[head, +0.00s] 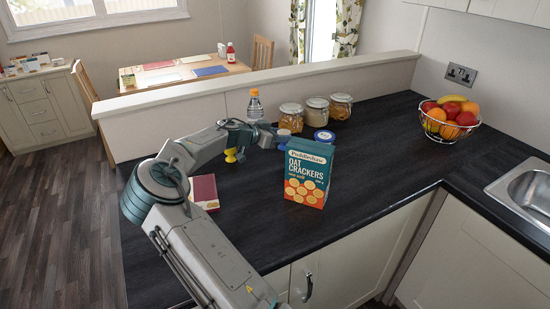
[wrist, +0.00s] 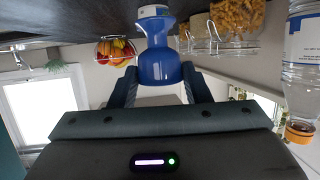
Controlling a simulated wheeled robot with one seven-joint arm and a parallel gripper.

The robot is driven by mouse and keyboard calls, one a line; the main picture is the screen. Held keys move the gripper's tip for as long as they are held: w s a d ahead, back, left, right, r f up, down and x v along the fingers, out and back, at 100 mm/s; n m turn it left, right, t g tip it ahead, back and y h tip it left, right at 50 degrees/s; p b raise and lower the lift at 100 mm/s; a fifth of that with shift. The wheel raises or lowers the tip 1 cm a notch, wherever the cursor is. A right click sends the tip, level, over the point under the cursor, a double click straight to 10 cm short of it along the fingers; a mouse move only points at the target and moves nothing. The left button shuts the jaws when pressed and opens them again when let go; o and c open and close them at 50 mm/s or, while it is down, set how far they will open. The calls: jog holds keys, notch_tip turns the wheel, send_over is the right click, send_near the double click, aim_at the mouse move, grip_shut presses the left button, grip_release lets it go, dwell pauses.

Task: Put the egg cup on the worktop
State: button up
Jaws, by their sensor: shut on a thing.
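The egg cup (wrist: 157,66) is blue, with a round bowl, a narrow stem and a flared foot. In the wrist view, which is upside down, my gripper (wrist: 157,88) is shut on its bowl, with a finger on each side. The foot points toward the dark worktop (wrist: 65,18); I cannot tell whether it touches. In the head view my gripper (head: 277,137) is over the worktop (head: 385,145), behind the cracker box, and only a little blue of the egg cup (head: 282,146) shows beneath it.
The cracker box (head: 309,173) stands in front of my gripper. A blue-lidded tub (head: 324,137) is close on its right. Glass jars (head: 316,110) and a bottle (head: 255,106) stand behind. The worktop toward the fruit basket (head: 450,122) is clear.

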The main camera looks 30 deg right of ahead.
aim_at(280, 148)
jog(key=shift+f+p, duration=0.55)
jog(key=shift+f, duration=2.35)
jog(key=shift+f, duration=0.15)
jog(key=o, duration=1)
jog(key=shift+r, duration=0.25)
jog(key=b+v, duration=0.2)
jog(key=v, duration=0.4)
jog(key=shift+a, duration=0.35)
jog(key=shift+s+a+r, duration=0.15)
jog(key=shift+a, duration=0.25)
